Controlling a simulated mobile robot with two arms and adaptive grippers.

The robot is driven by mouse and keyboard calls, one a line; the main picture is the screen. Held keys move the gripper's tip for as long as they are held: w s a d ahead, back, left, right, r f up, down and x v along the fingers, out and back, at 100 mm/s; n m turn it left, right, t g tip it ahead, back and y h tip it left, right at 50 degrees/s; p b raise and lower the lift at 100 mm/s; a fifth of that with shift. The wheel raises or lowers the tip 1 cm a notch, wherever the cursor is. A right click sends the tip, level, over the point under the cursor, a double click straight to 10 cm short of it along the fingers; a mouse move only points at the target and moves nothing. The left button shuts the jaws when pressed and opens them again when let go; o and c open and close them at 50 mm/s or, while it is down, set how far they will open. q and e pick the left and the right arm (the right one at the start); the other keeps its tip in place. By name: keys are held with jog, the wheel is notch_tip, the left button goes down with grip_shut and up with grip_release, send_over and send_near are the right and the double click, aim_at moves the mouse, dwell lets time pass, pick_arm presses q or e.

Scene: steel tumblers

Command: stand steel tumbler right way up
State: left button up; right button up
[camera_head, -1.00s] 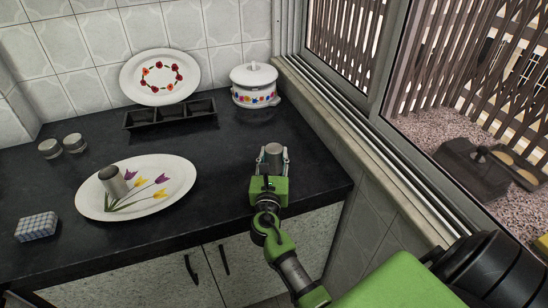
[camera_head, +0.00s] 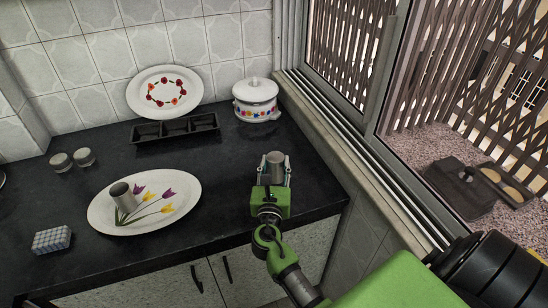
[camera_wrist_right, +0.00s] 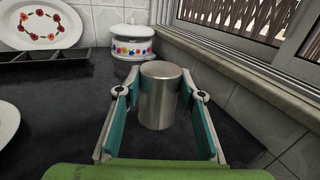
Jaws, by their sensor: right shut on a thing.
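A plain steel tumbler (camera_head: 276,165) is between the fingers of my right gripper (camera_head: 274,168) over the right part of the black counter. In the right wrist view the tumbler (camera_wrist_right: 158,100) looks upright in its axis, with a flat, closed-looking end on top, so it appears upside down. My right gripper (camera_wrist_right: 162,100) is shut on it, one finger on each side. Whether its lower end touches the counter is unclear. A second steel tumbler (camera_head: 122,196) stands on the oval tulip plate (camera_head: 186,190) at the left. My left gripper is not in view.
A white lidded pot (camera_head: 256,100), a black divided tray (camera_head: 176,128) and a flowered plate (camera_head: 164,92) are at the back. Two small shakers (camera_head: 72,158) and a checked block (camera_head: 52,240) are at the left. The window sill (camera_head: 350,150) bounds the right. Counter between plate and gripper is clear.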

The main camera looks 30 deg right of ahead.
jog(key=s+r+p, duration=0.1)
jog(key=r, duration=0.1)
jog(key=s+a+r+p, duration=0.1)
jog(key=shift+s+a+r+p, duration=0.2)
jog(key=shift+s+r+p, duration=0.15)
pick_arm(q)
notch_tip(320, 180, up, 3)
jog(key=shift+b, duration=0.6)
pick_arm(e)
jog(key=s+a+r+n+t+y, duration=0.2)
jog(key=s+a+r+n+y, duration=0.1)
jog(key=s+a, duration=0.5)
jog(key=s+a+r+n+t+y, duration=0.1)
jog(key=s+a+r+n+y, duration=0.3)
jog(key=s+a+y, duration=0.4)
jog(key=shift+s+r+n+t, duration=0.3)
jog(key=shift+s+r+t, duration=0.15)
jog(key=shift+s, duration=0.6)
jog(key=shift+c, duration=0.3)
jog(key=shift+c, duration=1.3)
jog(key=shift+f, duration=0.1)
